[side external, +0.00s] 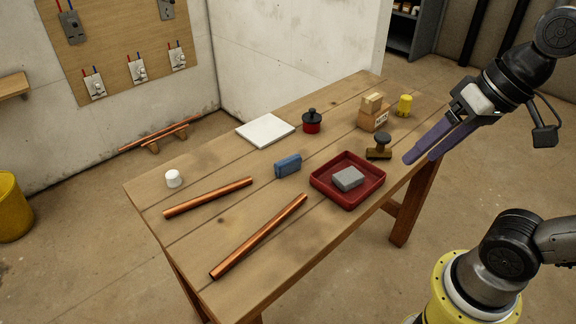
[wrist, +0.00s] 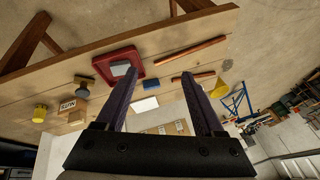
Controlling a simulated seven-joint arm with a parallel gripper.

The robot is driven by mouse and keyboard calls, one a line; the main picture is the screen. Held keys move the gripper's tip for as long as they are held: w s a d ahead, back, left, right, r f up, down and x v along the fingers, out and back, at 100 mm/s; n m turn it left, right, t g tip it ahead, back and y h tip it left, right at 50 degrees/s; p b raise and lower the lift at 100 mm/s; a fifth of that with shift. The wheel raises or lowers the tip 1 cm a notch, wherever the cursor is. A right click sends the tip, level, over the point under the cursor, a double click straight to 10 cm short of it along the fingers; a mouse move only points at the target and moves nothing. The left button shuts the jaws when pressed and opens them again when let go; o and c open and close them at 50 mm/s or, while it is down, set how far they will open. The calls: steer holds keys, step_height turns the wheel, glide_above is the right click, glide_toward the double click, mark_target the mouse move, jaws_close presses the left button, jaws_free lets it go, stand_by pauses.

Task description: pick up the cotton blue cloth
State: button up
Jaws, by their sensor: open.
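The blue cloth (side external: 288,165) is a small folded block lying on the middle of the wooden table, left of the red tray. My gripper (side external: 420,157) has long purple fingers and hangs in the air over the right edge of the table. It is well apart from the cloth. In the wrist view my gripper (wrist: 158,75) is open, with nothing between its fingers.
A red tray (side external: 333,196) holding a grey block (side external: 348,178) lies between my gripper and the cloth. Two copper pipes (side external: 258,237) lie to the left. A red-black pot (side external: 312,122), white tile (side external: 265,130), stamp (side external: 379,147), cardboard box (side external: 373,116) and yellow object (side external: 404,105) stand farther back.

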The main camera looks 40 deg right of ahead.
steer(key=w+a+r+m+g+y, duration=0.2)
steer(key=w+a+r+m, duration=0.15)
steer(key=w, duration=0.35)
steer(key=w+d+f+m+g+y, duration=0.2)
steer(key=w+m+y, duration=0.35)
steer(key=w, duration=1.25)
steer(key=w+d+f+m+y, duration=0.35)
steer(key=w+d+f, duration=0.35)
steer(key=w+f, duration=0.25)
steer(key=w+d+f+m, duration=0.15)
steer(key=d+f, duration=0.25)
steer(key=f, duration=0.4)
steer(key=m, duration=0.2)
glide_toward(276, 171)
steer(key=shift+t, duration=0.4)
steer(key=v, duration=0.4)
steer(key=shift+s, duration=0.2)
steer(key=shift+f, duration=0.2)
steer(key=x, duration=1.3)
steer(key=shift+s+a+r, duration=0.1)
steer(key=shift+a+r, duration=0.05)
steer(key=shift+a, duration=0.05)
